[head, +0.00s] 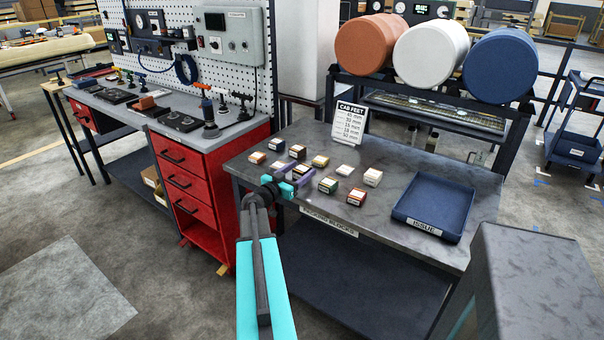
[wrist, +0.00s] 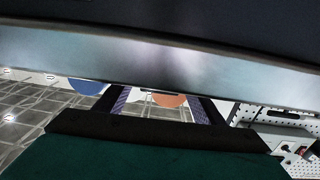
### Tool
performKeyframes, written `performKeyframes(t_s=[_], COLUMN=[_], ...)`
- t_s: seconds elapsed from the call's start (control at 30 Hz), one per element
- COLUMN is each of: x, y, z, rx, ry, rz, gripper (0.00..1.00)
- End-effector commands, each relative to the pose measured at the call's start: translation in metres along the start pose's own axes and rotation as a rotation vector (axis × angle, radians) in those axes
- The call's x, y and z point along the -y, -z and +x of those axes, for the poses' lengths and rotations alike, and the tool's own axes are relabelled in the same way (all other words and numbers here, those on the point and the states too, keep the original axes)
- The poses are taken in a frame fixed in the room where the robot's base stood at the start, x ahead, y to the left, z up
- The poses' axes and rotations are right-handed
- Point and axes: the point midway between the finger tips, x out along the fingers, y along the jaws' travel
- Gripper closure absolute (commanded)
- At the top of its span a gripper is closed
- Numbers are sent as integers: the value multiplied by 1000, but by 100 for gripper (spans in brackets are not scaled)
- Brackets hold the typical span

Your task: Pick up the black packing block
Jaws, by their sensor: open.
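Several small blocks with pale tops and differently coloured sides stand on the grey table (head: 420,170) in the head view. Dark-sided ones include a block (head: 297,151) at the back and another (head: 277,145) to its left; I cannot tell for sure which is the black packing block. My gripper (head: 297,176), teal with purple fingers, is over the front left of the table among the blocks and hides part of some. In the wrist view my gripper (wrist: 160,103) has its fingers apart, with no block visible between them.
A blue tray (head: 436,205) marked ISSUE stands to the right on the table. A "CAB FEET" sign (head: 349,123) stands behind the blocks. A red drawer cabinet (head: 205,190) is at left. Orange, white and blue rolls (head: 431,52) are on a rack behind.

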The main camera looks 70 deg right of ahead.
Motion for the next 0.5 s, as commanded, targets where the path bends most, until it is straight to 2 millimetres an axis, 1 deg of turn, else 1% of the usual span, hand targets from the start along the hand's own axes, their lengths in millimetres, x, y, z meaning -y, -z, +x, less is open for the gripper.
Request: performKeyframes(t_s=[0.27, 0.37, 0.5], x=[0, 1, 0], y=[0, 2, 3], z=[2, 7, 20], rx=[0, 0, 1], ry=[0, 0, -2], rz=[0, 0, -1], gripper=[38, 38, 38])
